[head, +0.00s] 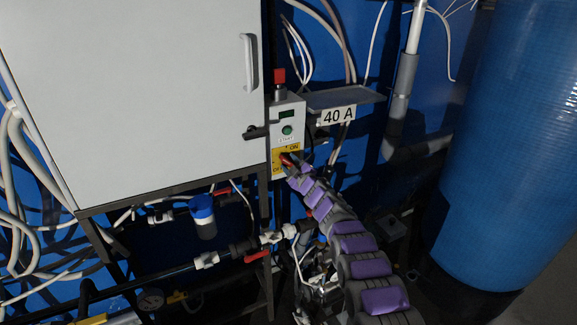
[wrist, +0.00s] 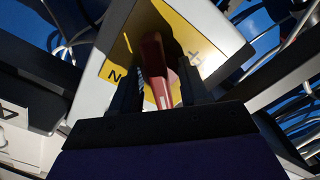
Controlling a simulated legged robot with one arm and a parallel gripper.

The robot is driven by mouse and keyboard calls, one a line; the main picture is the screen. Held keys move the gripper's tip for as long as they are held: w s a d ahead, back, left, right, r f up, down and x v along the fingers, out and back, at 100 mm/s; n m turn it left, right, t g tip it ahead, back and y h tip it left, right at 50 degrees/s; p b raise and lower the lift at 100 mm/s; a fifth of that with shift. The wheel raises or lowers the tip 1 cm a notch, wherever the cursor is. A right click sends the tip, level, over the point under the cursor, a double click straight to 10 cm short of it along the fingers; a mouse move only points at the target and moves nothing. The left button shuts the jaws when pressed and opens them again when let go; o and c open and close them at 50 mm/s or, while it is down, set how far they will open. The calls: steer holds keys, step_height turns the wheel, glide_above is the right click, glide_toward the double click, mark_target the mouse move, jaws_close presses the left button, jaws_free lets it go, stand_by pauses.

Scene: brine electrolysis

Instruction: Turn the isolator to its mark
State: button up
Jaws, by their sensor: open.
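The isolator is a red handle (head: 285,159) on a yellow plate (head: 293,148) at the bottom of a small grey control box (head: 286,108). The plate reads ON at upper right and OFF at lower left, partly covered. My gripper (head: 292,166) is right in front of the plate. In the wrist view my gripper (wrist: 158,85) is open, with a dark finger on each side of the red handle (wrist: 154,60). I cannot tell whether either finger touches it. The yellow plate (wrist: 120,68) shows behind, with an N visible at its left. The handle's exact angle to the mark is unclear.
A large white cabinet (head: 130,90) stands left of the box. A 40 A sign (head: 338,116) hangs under a dark shelf (head: 345,98) at right. A blue tank (head: 515,150) fills the right side. Pipes with red-handled valves (head: 257,256) run below.

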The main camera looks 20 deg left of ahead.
steer(key=shift+w+d+f, duration=0.1)
steer(key=shift+f, duration=0.05)
steer(key=shift+a, duration=0.4)
steer(key=shift+d, duration=0.45)
steer(key=c, duration=0.4)
steer(key=shift+a, duration=0.1)
jaws_close()
